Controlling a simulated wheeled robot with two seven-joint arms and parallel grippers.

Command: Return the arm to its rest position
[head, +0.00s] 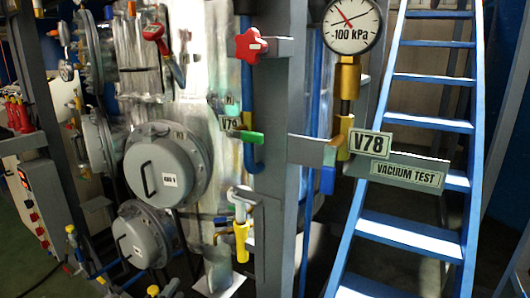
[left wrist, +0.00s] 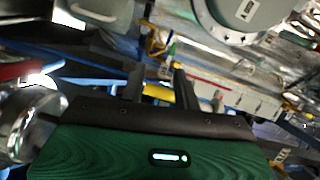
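My left gripper (left wrist: 158,80) shows in the left wrist view, with a green body and two dark fingers. The fingers stand apart, and I see nothing held between them. A yellow part and blue bars show behind the gap; I cannot tell how far off they are. I cannot clearly make out the left gripper in the head view. My right gripper is in neither view.
A grey vessel with a round hatch (head: 165,172) stands left of centre. A grey post carries a red star knob (head: 250,45), a pressure gauge (head: 352,26) and a V78 sign (head: 370,143). Blue stairs (head: 410,235) rise at the right. A glass beaker (head: 218,268) stands low near centre.

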